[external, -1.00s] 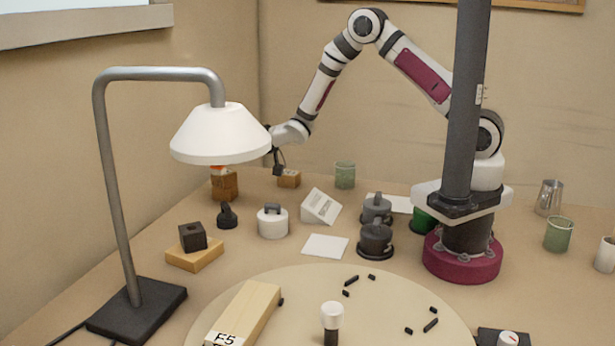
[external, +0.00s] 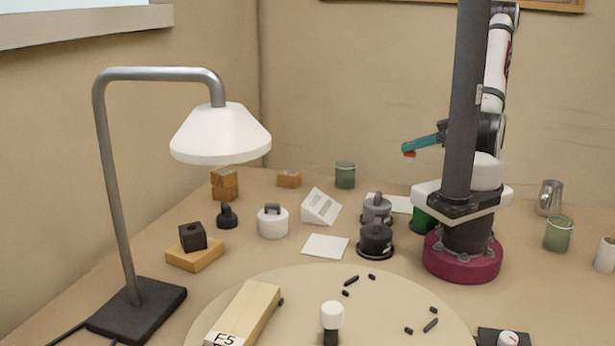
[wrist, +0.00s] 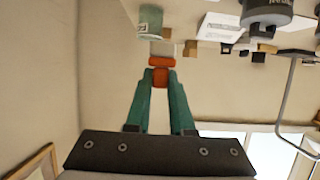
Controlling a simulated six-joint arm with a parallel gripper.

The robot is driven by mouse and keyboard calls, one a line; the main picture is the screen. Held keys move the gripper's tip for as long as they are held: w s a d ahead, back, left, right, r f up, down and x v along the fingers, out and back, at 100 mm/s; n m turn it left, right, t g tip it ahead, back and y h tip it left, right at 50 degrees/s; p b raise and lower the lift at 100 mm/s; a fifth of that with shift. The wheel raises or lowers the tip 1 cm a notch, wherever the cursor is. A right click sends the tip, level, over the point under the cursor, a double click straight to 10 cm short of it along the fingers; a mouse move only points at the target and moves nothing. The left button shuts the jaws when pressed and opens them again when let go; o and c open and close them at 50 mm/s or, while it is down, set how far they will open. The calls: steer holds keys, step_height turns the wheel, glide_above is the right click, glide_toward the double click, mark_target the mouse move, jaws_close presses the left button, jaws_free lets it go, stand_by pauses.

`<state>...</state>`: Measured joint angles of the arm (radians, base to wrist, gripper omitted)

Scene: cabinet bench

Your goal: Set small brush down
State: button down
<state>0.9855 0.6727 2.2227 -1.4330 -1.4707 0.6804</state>
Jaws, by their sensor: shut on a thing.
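My gripper (external: 410,148) is raised in the air to the left of the dark column, well above the bench, its teal fingers pointing left. An orange-red piece, which I take to be the small brush (external: 408,153), shows at the fingertips. In the wrist view the two teal fingers (wrist: 160,80) are closed on this orange-red brush (wrist: 160,62). It is clear of every surface. Its full shape is too small to tell.
A green glass (external: 345,175), a small wooden block (external: 289,179) and stacked wooden blocks (external: 224,185) stand at the back. A white slotted wedge (external: 320,207), dark weights (external: 376,240) and a white card (external: 325,246) lie nearer. The lamp (external: 220,135) stands left.

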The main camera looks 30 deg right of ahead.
steer(key=s, duration=0.6)
steer(key=x, duration=0.4)
steer(key=s+f+x, duration=0.1)
steer(key=x, duration=0.6)
steer(key=shift+w+a+f, duration=0.1)
steer(key=shift+a+f, duration=0.3)
steer(key=shift+f, duration=0.15)
steer(key=shift+w+a+f, duration=0.1)
steer(key=shift+f, duration=0.95)
steer(key=shift+w+a+f, duration=0.1)
steer(key=shift+f, duration=1)
steer(key=shift+f, duration=0.1)
steer(key=c, duration=0.8)
jaws_free()
steer(key=shift+d, duration=0.1)
